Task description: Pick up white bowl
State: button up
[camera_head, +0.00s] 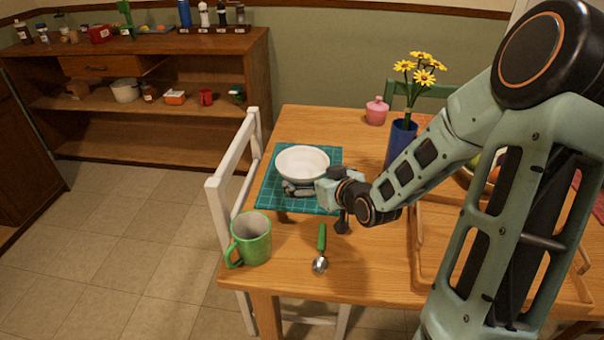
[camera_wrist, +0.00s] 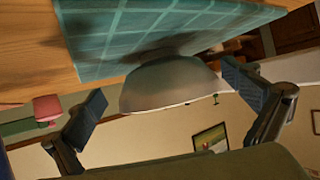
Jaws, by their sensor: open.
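The white bowl (camera_head: 303,161) sits upright on a teal grid-patterned mat (camera_head: 270,190) near the table's left side. My gripper (camera_head: 300,188) is at the near side of the bowl, low over the mat, and partly overlaps it in the head view. In the wrist view the bowl (camera_wrist: 170,84) appears between the two spread fingers of my gripper (camera_wrist: 168,100), with the mat (camera_wrist: 130,30) above it in that turned picture. The gripper is open and holds nothing. I cannot tell whether a finger touches the bowl.
A green mug (camera_head: 250,238) and a green-handled spoon (camera_head: 321,250) are at the near table edge. A blue vase with yellow flowers (camera_head: 400,145) and a pink jar (camera_head: 377,111) stand behind my arm. A white chair (camera_head: 222,190) is against the left edge.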

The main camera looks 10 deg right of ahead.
aim_at(301, 172)
jog(key=x, duration=0.2)
jog(key=b+x, duration=0.1)
jog(key=x, duration=0.2)
jog(key=shift+w+a+r, duration=0.15)
jog(key=shift+a, duration=0.1)
jog(key=c, duration=1.7)
jog(key=shift+r, duration=0.1)
jog(key=shift+c, duration=0.2)
